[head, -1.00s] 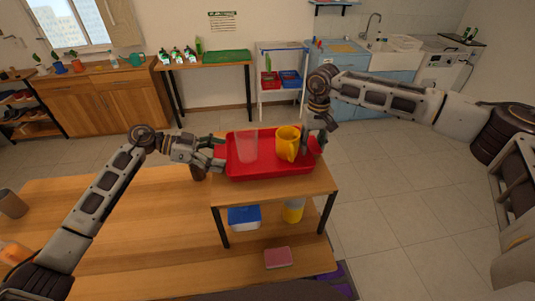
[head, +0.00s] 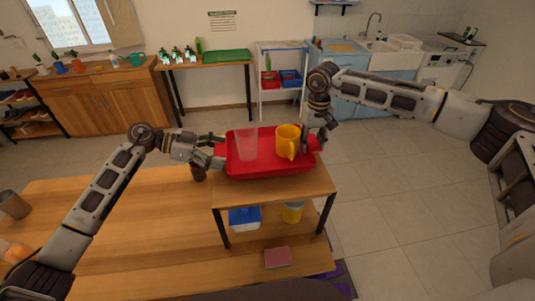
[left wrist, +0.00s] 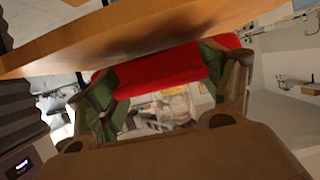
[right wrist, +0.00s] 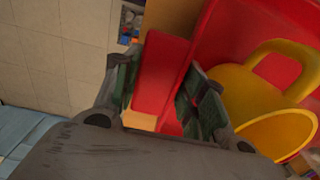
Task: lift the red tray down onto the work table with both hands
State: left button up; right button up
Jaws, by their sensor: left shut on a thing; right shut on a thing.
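The red tray (head: 270,172) is at the small raised wooden stand (head: 300,193) on the work table (head: 130,225). It carries a clear cup (head: 247,146) and a yellow mug (head: 287,142), both upright. My left gripper (head: 217,152) is shut on the tray's left end; in the left wrist view (left wrist: 165,85) its fingers straddle the red edge. My right gripper (head: 312,143) is shut on the right end; the right wrist view shows its fingers (right wrist: 160,85) around the red rim beside the yellow mug. I cannot tell for sure whether the tray touches the stand.
Under the stand are a blue-and-white box (head: 244,217) and a yellow container (head: 292,212). A pink block (head: 277,257) lies in front. A dark brown cup (head: 198,172) stands close under my left gripper. The table's left middle is largely clear.

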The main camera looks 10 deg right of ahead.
pick_arm(q)
jog(key=shift+r+p, duration=1.45)
jog(key=shift+r, duration=0.15)
pick_arm(e)
jog(key=shift+r, duration=1.6)
pick_arm(q)
jog(key=shift+f, duration=0.1)
pick_arm(e)
jog(key=shift+f, duration=0.25)
